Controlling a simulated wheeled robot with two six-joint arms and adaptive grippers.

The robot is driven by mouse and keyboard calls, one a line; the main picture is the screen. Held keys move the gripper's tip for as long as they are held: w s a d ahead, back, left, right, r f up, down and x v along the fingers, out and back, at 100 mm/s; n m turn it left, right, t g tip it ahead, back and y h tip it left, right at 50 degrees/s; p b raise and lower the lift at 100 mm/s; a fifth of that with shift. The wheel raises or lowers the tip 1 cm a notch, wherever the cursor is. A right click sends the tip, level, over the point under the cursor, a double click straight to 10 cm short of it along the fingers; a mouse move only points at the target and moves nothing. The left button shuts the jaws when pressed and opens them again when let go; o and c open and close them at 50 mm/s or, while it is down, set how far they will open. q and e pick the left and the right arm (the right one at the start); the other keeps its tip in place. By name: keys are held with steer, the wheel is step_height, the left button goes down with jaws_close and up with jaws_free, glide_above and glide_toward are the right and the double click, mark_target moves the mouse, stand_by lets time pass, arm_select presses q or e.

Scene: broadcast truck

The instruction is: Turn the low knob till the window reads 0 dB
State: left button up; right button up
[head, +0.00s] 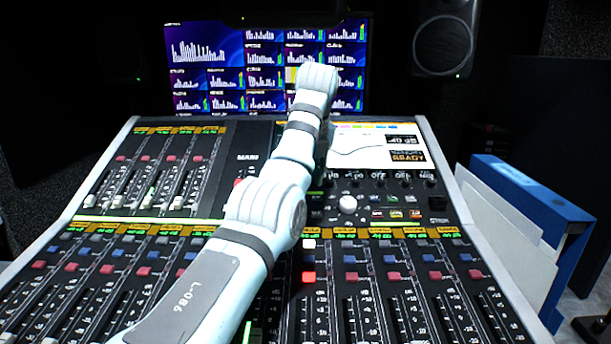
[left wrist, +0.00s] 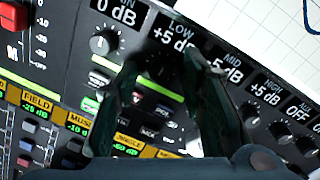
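In the left wrist view the low window (left wrist: 171,36) reads +5 dB. The dark low knob (left wrist: 160,68) lies below it, in shadow and hard to make out. My left gripper (left wrist: 167,66) is open, with one dark finger on each side of the low knob. I cannot tell whether either finger touches it. In the head view my left arm reaches over the console and hides the low knob and most of the gripper. My right gripper is in neither view.
The gain knob (left wrist: 104,43), under a 0 dB window, sits close by the left finger. Mid and high windows (left wrist: 265,90) continue to the right. A large white knob (head: 347,204) and several faders surround the arm. A blue binder (head: 535,200) stands right of the console.

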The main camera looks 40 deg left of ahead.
arm_select(q)
jaws_close()
steer(key=shift+n, duration=0.4)
steer(key=shift+n, duration=1.2)
steer(key=shift+n+b, duration=0.3)
steer(key=shift+n, duration=0.3)
steer(key=shift+r+n, duration=0.1)
steer(key=shift+n, duration=0.5)
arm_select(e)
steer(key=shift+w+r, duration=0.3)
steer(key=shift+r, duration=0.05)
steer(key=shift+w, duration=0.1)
